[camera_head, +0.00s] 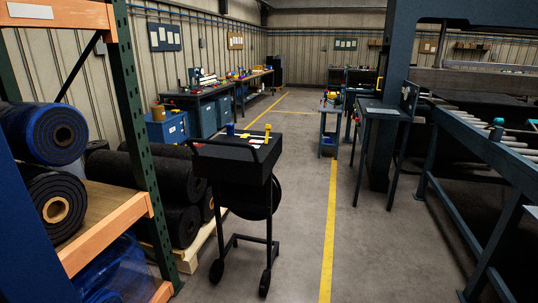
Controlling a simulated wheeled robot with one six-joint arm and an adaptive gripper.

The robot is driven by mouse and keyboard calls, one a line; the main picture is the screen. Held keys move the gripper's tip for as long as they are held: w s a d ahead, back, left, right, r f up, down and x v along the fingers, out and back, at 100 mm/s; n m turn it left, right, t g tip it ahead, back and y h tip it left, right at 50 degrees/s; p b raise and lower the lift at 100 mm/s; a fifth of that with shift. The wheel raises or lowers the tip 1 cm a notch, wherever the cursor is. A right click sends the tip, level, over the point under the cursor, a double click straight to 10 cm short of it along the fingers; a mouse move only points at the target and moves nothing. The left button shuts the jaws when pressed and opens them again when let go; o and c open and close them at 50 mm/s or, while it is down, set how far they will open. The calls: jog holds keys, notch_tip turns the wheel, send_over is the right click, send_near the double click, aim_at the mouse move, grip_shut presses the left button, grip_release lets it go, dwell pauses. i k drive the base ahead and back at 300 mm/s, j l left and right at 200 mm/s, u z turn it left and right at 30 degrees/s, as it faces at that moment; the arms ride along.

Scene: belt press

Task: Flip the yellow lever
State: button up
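A short upright yellow lever-like piece (267,134) stands at the right rear of the top of a black wheeled cart (236,160). A thin yellow bar (379,86) is also on the side of the blue press frame (397,60). I cannot tell from this view which of these is the lever. My gripper is not in view.
A rack (105,235) with black rolls is close on the left. A roller conveyor (480,130) runs along the right. A small dark table (383,110) stands before the press. The grey floor (350,240) right of the cart is clear, with a yellow line.

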aim_at(268, 127)
jog(key=i+u, duration=0.15)
jog(key=i, duration=0.45)
jog(key=i+u, duration=0.15)
jog(key=i, duration=0.45)
jog(key=i+l+u, duration=0.15)
jog(key=i, duration=0.45)
jog(key=i+l+u, duration=0.2)
jog(key=i, duration=0.4)
jog(key=i+l, duration=0.35)
jog(key=i, duration=0.15)
jog(key=i+l, duration=0.35)
jog(key=i, duration=0.1)
